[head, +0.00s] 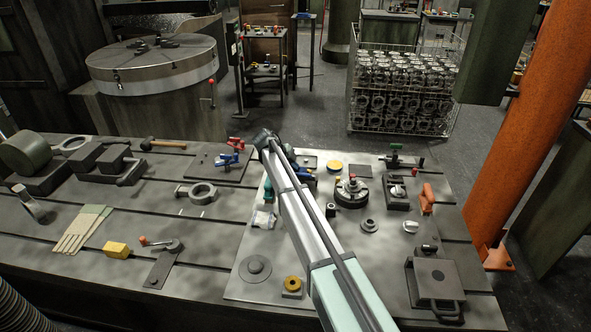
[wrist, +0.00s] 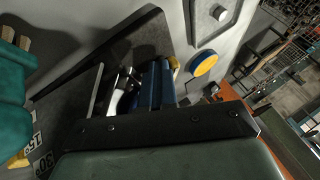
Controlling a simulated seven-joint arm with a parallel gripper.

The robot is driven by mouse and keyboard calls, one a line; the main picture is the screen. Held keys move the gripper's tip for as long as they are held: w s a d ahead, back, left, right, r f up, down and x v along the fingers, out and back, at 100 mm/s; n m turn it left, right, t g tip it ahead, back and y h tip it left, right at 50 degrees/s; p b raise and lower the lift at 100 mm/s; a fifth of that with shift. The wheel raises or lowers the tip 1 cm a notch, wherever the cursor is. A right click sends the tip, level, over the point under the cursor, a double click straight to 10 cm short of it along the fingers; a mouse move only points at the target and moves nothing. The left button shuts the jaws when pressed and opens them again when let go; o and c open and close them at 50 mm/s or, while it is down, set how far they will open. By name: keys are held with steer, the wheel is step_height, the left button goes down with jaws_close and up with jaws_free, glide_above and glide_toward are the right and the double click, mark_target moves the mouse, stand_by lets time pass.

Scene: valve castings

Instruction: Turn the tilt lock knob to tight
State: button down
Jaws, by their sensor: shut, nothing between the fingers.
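My gripper (wrist: 158,72) shows in the wrist view as two blue fingers side by side beyond a dark cross bar. They are shut, with nothing between them. A teal fixture (wrist: 12,95) stands at the left edge of that view, beside a scale (wrist: 40,150) marked 15° and 30°. A dark angled plate (wrist: 118,45) and a pale curved metal part (wrist: 117,98) lie near the fingers. Contact cannot be told. I cannot pick out the tilt lock knob for certain. In the head view the teal fixture (head: 268,190) is partly hidden by my arm.
A yellow disc (head: 335,167) lies beyond my arm. A dark round fixture (head: 352,194) and a grey vise (head: 397,195) stand to the right. Red and blue clamps (head: 230,157) stand to the left. The pale plate (head: 328,249) has bare room near its front.

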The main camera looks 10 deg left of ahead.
steer(key=shift+w+a, duration=0.1)
steer(key=shift+w, duration=0.2)
steer(key=shift+w+a+m+g+h, duration=0.15)
steer(key=shift+w+m+g+h, duration=0.15)
steer(key=shift+w+m+g, duration=0.35)
steer(key=shift+w+d+t, duration=0.25)
steer(key=shift+w, duration=0.65)
steer(key=shift+w+d, duration=0.55)
steer(key=shift+w, duration=0.1)
steer(key=shift+w+m, duration=0.25)
steer(key=shift+m, duration=0.2)
steer(key=shift+w+d+m+g, duration=0.1)
steer(key=shift+d+m+g, duration=0.35)
steer(key=shift+m+g, duration=0.6)
steer(key=shift+h, duration=0.3)
